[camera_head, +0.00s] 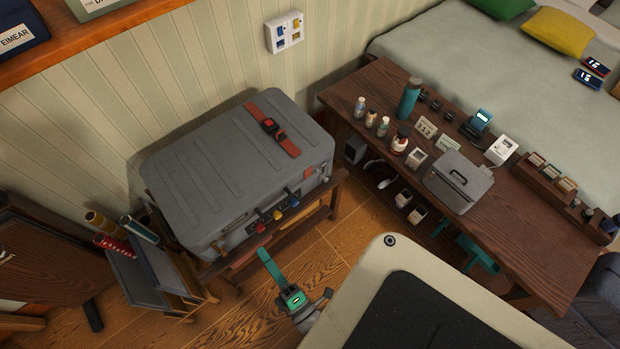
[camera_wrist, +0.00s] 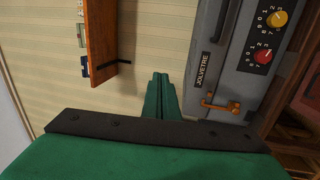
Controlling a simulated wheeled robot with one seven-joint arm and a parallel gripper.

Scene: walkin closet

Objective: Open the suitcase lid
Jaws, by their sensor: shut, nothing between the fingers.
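The grey suitcase (camera_head: 240,170) lies flat on a wooden rack against the wall, its ribbed lid down. A red strap (camera_head: 273,128) with a dark buckle crosses the lid's right part. Red, yellow and blue dials and latches (camera_head: 278,213) line its front side. In the wrist view the suitcase side (camera_wrist: 230,88) shows a JOLVETRE label, a yellow dial (camera_wrist: 278,18), a red dial (camera_wrist: 263,56) and an orange latch (camera_wrist: 220,103). My gripper (camera_head: 264,254) is in front of the suitcase, apart from it. Its green fingers (camera_wrist: 160,82) are together and empty, beside the latch in the wrist view.
A wooden table (camera_head: 510,240) with bottles, a grey box (camera_head: 457,182) and small devices stands to the right. A folding rack (camera_head: 150,270) with rolled items stands at the left. A bed (camera_head: 440,50) is at the back right. Some floor (camera_head: 340,240) between suitcase and table is clear.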

